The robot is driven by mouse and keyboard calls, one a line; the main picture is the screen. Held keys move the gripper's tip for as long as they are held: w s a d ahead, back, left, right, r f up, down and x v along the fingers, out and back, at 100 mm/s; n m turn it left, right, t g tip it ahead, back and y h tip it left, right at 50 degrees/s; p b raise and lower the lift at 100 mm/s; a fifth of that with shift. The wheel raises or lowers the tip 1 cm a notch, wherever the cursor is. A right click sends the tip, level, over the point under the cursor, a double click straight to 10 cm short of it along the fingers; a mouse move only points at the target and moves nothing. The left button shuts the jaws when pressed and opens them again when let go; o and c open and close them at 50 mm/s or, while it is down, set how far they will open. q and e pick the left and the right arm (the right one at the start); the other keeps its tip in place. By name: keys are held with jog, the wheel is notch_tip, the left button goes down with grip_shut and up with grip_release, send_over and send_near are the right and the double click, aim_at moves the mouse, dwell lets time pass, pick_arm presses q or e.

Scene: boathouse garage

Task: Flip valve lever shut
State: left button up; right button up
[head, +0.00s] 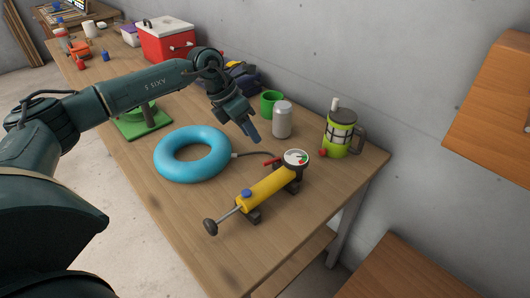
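A yellow hand pump (266,188) lies on the workbench, with a round dial gauge (296,158) at its far end. The lever points left, roughly along the hose. My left gripper (251,132) hangs above the bench, behind and left of the lever, pointing down and apart from it. Its fingertips look close together, but I cannot make out any gap. I see nothing held. My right gripper is not in view.
A grey can (282,119), a green mug (270,103) and a green-and-black lidded jug (340,132) stand behind the pump. A red cooler (167,40) and a green stand (142,124) are farther left. The bench (180,215) is clear at its front.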

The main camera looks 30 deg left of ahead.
aim_at(271, 163)
pick_arm(q)
jog(key=x, duration=0.9)
jog(key=shift+d+f, duration=0.15)
jog(key=shift+f, duration=0.2)
grip_shut()
jog(key=shift+p, duration=0.3)
